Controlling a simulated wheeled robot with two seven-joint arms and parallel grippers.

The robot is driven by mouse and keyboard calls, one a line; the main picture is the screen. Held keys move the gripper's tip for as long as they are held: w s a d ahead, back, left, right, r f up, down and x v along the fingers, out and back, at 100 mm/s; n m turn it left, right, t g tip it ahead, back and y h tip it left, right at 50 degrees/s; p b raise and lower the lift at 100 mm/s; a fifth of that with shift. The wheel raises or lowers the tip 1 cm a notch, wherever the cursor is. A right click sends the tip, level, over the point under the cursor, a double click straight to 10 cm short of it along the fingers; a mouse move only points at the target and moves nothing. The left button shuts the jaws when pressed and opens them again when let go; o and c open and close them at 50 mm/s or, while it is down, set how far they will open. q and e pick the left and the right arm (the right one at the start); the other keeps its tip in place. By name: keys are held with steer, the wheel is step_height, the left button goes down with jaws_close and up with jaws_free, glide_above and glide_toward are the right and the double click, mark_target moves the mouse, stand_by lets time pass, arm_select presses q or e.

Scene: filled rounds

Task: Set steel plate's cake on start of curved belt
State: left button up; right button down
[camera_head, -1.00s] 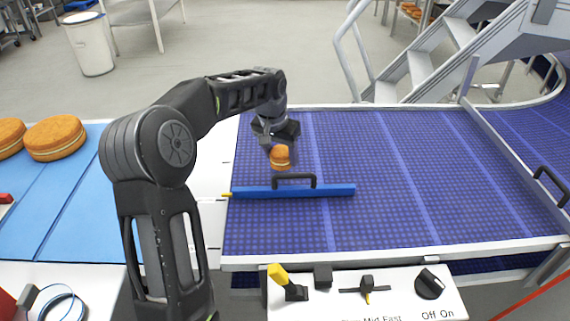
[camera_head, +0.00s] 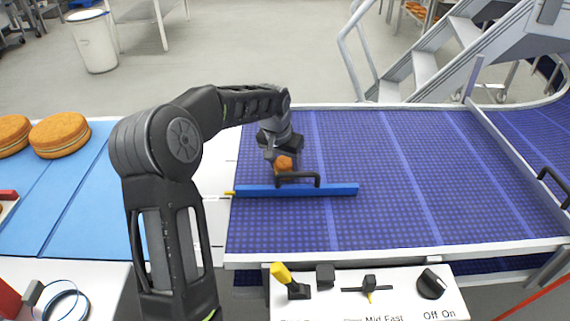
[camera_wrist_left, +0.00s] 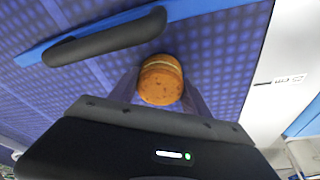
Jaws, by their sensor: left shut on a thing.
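A small round orange-brown cake (camera_head: 284,163) with a pale filling line is in my left gripper (camera_head: 279,157), over the near-left part of the blue curved belt (camera_head: 375,190). In the left wrist view the cake (camera_wrist_left: 161,80) sits between the two fingers of the left gripper (camera_wrist_left: 160,88), which are shut on it. The cake is just beyond the black handle of the blue bar; I cannot tell whether it touches the belt. No steel plate can be made out. My right gripper is not in view.
A blue bar (camera_head: 340,190) with a black handle (camera_head: 300,173) lies across the belt. A control panel (camera_head: 365,300) with levers and a knob stands in front. Large cakes (camera_head: 60,134) lie on a light blue surface at left. Metal stairs (camera_head: 425,65) stand behind the belt.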

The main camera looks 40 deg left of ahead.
arm_select(q)
steer(key=o, duration=0.9)
steer(key=shift+f, duration=0.1)
steer(key=shift+c, duration=0.2)
steer(key=shift+r+p, duration=0.3)
steer(key=b+v, duration=0.1)
steer(key=v, duration=1)
steer(key=shift+r, duration=0.4)
steer(key=shift+s, duration=0.1)
